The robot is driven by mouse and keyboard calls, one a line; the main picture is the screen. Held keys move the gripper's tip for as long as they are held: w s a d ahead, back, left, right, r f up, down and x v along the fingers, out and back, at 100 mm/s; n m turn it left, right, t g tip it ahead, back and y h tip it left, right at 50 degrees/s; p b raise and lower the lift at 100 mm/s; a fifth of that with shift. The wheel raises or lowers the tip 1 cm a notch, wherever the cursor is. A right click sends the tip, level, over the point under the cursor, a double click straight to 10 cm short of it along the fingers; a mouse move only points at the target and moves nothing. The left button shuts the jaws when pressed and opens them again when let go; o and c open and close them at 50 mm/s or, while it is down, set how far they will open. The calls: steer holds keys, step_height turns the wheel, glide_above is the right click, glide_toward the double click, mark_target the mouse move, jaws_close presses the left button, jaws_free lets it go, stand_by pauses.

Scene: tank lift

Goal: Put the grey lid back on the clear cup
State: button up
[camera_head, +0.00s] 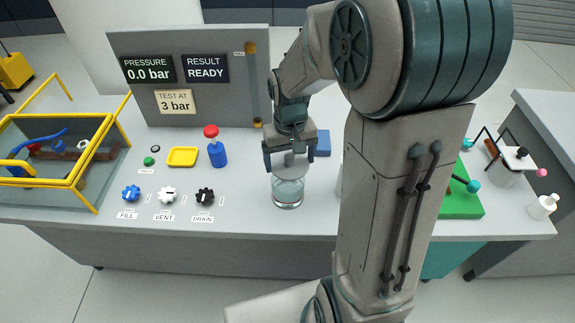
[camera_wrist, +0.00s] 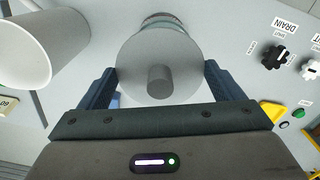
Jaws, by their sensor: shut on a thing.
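The clear cup (camera_head: 288,190) stands upright on the grey bench, left of my arm. The grey lid (camera_head: 291,160) is a round disc with a short knob and is between my gripper's fingers, just above the cup's mouth. In the wrist view the lid (camera_wrist: 135,62) fills the space between the fingers, its knob facing the camera. A sliver of the clear cup (camera_wrist: 168,19) shows past its far edge. My gripper (camera_head: 290,158) points down and is shut on the lid. I cannot tell whether the lid touches the cup's rim.
A white cup-like vessel (camera_wrist: 25,50) stands close by in the wrist view. A gauge panel (camera_head: 215,105) stands behind.

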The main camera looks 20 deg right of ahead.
mark_target(288, 170)
steer(key=shift+w+a+f, duration=0.15)
step_height(288, 170, down, 4)
steer(key=shift+r, duration=0.1)
steer(key=shift+f, duration=0.2)
steer(key=shift+f+b, duration=0.4)
steer(key=shift+f, duration=0.15)
steer(key=o, duration=0.8)
steer(key=shift+c, duration=0.2)
steer(key=shift+r, duration=0.1)
